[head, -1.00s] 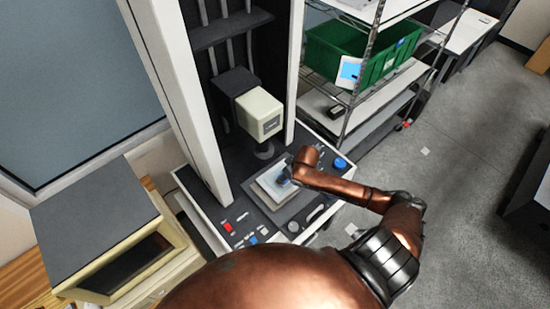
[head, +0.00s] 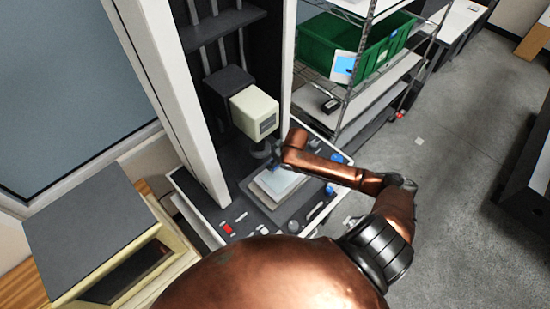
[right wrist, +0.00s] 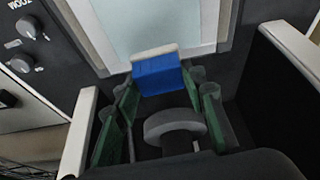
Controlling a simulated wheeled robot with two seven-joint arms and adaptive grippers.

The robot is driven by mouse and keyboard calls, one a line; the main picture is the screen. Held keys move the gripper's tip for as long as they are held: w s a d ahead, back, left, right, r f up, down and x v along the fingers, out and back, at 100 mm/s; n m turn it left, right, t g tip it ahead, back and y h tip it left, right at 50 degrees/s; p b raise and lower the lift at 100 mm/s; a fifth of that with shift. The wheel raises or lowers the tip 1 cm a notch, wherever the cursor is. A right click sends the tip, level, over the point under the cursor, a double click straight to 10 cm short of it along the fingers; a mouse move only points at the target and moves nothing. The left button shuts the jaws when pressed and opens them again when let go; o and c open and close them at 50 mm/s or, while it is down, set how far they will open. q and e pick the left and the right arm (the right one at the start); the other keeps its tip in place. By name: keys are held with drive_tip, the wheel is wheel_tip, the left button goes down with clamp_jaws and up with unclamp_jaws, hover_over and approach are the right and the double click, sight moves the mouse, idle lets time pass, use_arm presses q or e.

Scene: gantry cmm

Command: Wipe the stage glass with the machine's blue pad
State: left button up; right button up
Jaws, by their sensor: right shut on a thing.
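The stage glass (head: 280,183) is a pale plate in a light frame on the dark machine bed, below the cream probe head. It fills the top middle of the right wrist view (right wrist: 150,22). The blue pad (right wrist: 157,74), with a whitish strip along one edge, sits between the fingers of my right gripper (right wrist: 165,88), which is shut on it. In the head view my right gripper (head: 277,157) is at the glass's far edge, and its fingers are mostly hidden. I cannot tell whether the pad touches the glass. My left gripper is out of view.
The cream probe head (head: 254,112) hangs close behind my right gripper. Knobs and buttons, including a red one (head: 228,229), line the panel in front. A blue knob (head: 337,158) is on the right. A wire shelf with a green bin (head: 340,45) stands behind.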

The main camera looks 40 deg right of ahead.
drive_tip(key=shift+w+r, duration=0.25)
drive_tip(key=shift+r, duration=0.55)
drive_tip(key=shift+s+r, duration=0.15)
drive_tip(key=shift+r, duration=0.95)
drive_tip(key=shift+s+f, duration=0.1)
